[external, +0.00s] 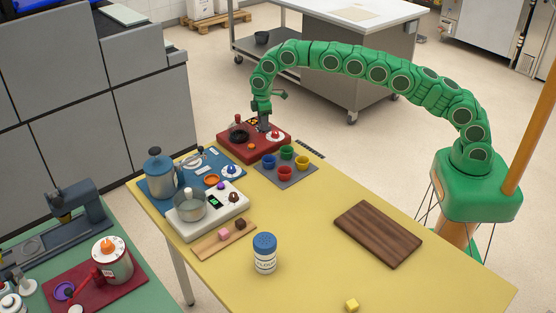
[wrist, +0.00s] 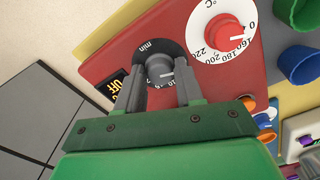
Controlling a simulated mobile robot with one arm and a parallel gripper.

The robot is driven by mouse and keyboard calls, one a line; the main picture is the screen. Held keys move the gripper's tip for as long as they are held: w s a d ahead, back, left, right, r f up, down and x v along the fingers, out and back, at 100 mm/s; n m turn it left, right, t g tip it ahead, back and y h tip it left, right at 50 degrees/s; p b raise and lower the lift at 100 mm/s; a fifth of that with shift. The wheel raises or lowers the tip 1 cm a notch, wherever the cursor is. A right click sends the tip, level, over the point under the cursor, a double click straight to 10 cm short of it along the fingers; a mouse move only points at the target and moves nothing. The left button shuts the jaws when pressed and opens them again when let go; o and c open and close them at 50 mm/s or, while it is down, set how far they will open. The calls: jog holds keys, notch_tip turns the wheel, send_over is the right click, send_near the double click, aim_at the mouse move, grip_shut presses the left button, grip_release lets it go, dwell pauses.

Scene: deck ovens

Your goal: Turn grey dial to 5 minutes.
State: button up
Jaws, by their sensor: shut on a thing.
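The grey dial (wrist: 160,69) sits on a dark round scale marked "min" on the red panel (wrist: 190,30). The numbers 10, 5 and perhaps 15 show near its lower edge, partly hidden by the fingers. My gripper (wrist: 162,80) is shut on the grey dial, one finger on each side. In the external view my gripper (external: 263,122) reaches down to the red panel (external: 280,128) at the table's far end, and the dial is too small to make out there.
A red temperature dial (wrist: 226,34) marked in °C is beside the grey dial. An ON/OFF label (wrist: 112,84) is at the left. Coloured cups (external: 284,173) on a grey mat stand close by. A blue panel with a pot (external: 158,170) stands left. A brown board (external: 378,234) lies right.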

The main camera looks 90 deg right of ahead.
jog(key=shift+m, duration=0.3)
jog(key=m, duration=0.3)
jog(key=shift+m, duration=1.7)
jog(key=o, duration=1)
jog(key=shift+r, duration=0.1)
notch_tip(320, 180, up, 8)
jog(key=shift+f, duration=0.15)
